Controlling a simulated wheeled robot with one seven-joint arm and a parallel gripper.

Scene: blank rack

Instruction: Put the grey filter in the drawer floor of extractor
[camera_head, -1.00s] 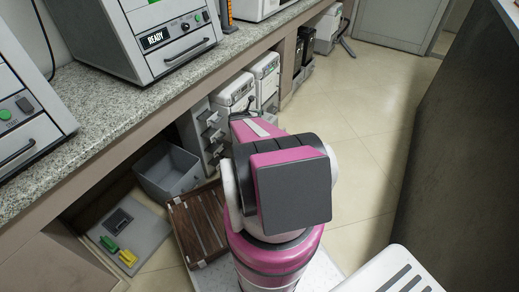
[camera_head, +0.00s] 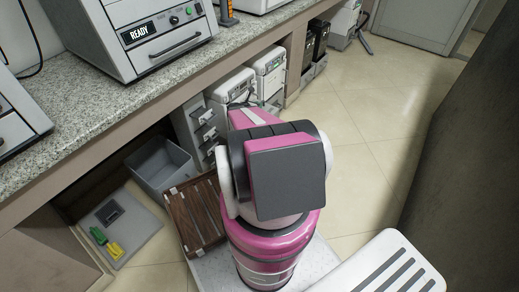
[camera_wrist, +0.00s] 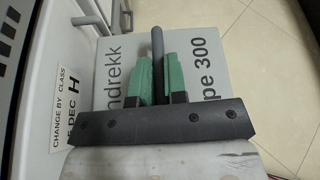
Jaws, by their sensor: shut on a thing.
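My gripper (camera_wrist: 158,78) shows in the wrist view with two green fingertips shut on a dark grey bar (camera_wrist: 157,45). The bar looks like a handle and stands before a grey panel (camera_wrist: 210,45) printed with partly hidden lettering. In the head view my arm reaches toward the white machines (camera_head: 235,88) under the counter, and its own link hides the gripper. No label names the extractor, so I cannot tell which machine it is. I cannot pick out the grey filter with certainty.
A machine marked READY (camera_head: 120,45) stands on the granite counter (camera_head: 75,105). Below are an open grey bin (camera_head: 160,165), a brown slatted case (camera_head: 197,215) and a grey board (camera_head: 135,235) with green and yellow pieces. The tiled floor (camera_head: 375,120) is clear at right.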

